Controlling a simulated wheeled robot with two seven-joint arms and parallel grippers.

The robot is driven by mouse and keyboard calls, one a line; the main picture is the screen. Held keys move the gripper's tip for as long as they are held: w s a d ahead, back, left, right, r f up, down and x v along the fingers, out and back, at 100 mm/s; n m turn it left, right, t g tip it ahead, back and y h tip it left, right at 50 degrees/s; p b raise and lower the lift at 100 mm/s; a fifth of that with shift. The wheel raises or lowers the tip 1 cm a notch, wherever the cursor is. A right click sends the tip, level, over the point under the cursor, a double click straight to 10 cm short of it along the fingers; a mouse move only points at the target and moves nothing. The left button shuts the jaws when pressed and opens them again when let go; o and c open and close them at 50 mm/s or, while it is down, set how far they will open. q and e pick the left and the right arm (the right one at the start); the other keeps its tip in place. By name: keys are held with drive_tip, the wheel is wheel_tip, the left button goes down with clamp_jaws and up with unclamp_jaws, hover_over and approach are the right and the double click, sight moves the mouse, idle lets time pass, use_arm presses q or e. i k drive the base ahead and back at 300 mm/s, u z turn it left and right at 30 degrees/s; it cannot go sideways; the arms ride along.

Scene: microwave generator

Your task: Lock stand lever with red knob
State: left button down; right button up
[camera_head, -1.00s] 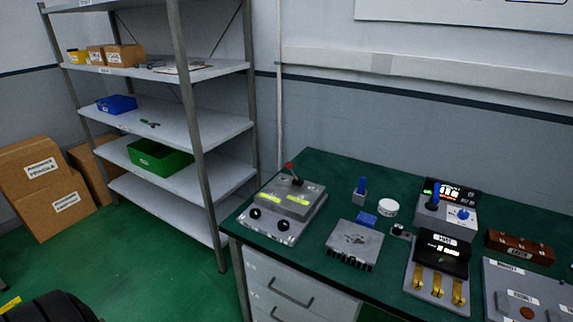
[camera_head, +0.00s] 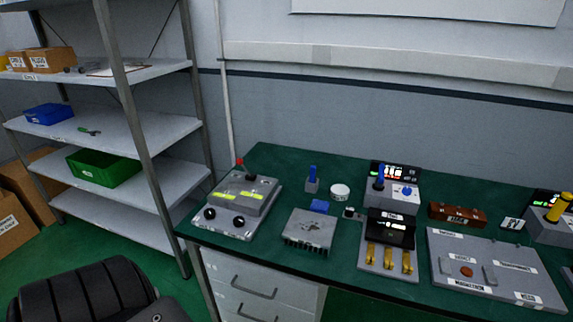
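The lever with a red knob (camera_head: 240,162) stands at the back of a grey stand (camera_head: 232,212) at the left end of the green table. The knob tilts a little to the left. The stand has two yellow-green labels and two black round knobs on its front. No gripper is near it. Neither of my grippers shows in the head view.
The green table (camera_head: 275,160) also holds a grey finned block (camera_head: 308,232), a blue-lever box (camera_head: 392,195), a unit with brass levers (camera_head: 388,258) and a labelled grey panel (camera_head: 490,270). A metal shelf (camera_head: 150,135) stands left of the table.

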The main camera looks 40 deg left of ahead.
sight(239, 161)
drive_tip(key=z, duration=1.75)
drive_tip(key=k, duration=1)
drive_tip(key=u, duration=1.7)
